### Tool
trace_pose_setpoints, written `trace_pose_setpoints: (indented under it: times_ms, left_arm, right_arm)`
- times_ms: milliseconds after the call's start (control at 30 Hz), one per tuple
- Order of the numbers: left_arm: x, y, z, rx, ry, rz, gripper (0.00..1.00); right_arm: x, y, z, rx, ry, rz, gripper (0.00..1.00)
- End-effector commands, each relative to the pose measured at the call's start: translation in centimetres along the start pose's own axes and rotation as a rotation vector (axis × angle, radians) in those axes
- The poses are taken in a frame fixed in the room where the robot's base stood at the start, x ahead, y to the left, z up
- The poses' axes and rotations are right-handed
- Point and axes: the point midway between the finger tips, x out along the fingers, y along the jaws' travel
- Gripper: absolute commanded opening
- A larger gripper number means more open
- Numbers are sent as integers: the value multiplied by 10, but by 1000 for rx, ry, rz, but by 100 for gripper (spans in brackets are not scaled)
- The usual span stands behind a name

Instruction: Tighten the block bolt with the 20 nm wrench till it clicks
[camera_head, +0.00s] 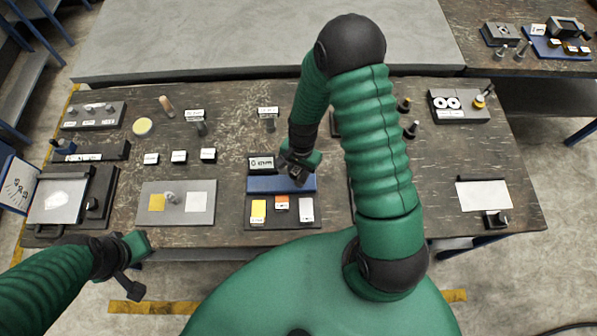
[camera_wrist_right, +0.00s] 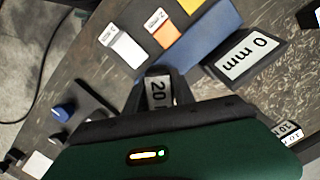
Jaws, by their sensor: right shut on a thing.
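My right gripper (camera_head: 297,168) is shut above the blue block (camera_head: 270,185) near the table's middle. The blue block (camera_wrist_right: 212,40) also shows there, beyond the fingers. I cannot tell which part is the block bolt. My left gripper (camera_head: 130,284) hangs off the table's front edge at the lower left; its finger opening is unclear.
A grey plate (camera_head: 180,215) with a yellow and a white square lies left of the blue block. A display reading "0" (camera_head: 262,163) stands behind the block. Labelled stands (camera_head: 268,112) are at the back. My right arm hides part of the table.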

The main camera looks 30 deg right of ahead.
Motion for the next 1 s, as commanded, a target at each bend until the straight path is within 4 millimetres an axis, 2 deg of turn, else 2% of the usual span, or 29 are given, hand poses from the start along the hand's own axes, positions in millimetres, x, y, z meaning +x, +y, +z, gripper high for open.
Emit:
trace_pose_setpoints:
  times_ms: [100, 200, 500, 733, 1000]
  left_arm:
    - [-6, 0, -1, 0, 0, 0, 0]
    - [-7, 0, -2, 0, 0, 0, 0]
    - [-7, 0, -2, 0, 0, 0, 0]
    - [-14, 0, -3, 0, 0, 0, 0]
    - [-14, 0, -3, 0, 0, 0, 0]
  right_arm:
    - [-2, -1, 0, 178, 0, -19, 0]
    - [-1, -2, 0, 273, -1, -30, 0]
    - [-1, -2, 0, 305, -1, -35, 0]
    - [-2, -4, -2, 592, -1, -67, 0]
    - [-1, -4, -2, 635, -1, -73, 0]
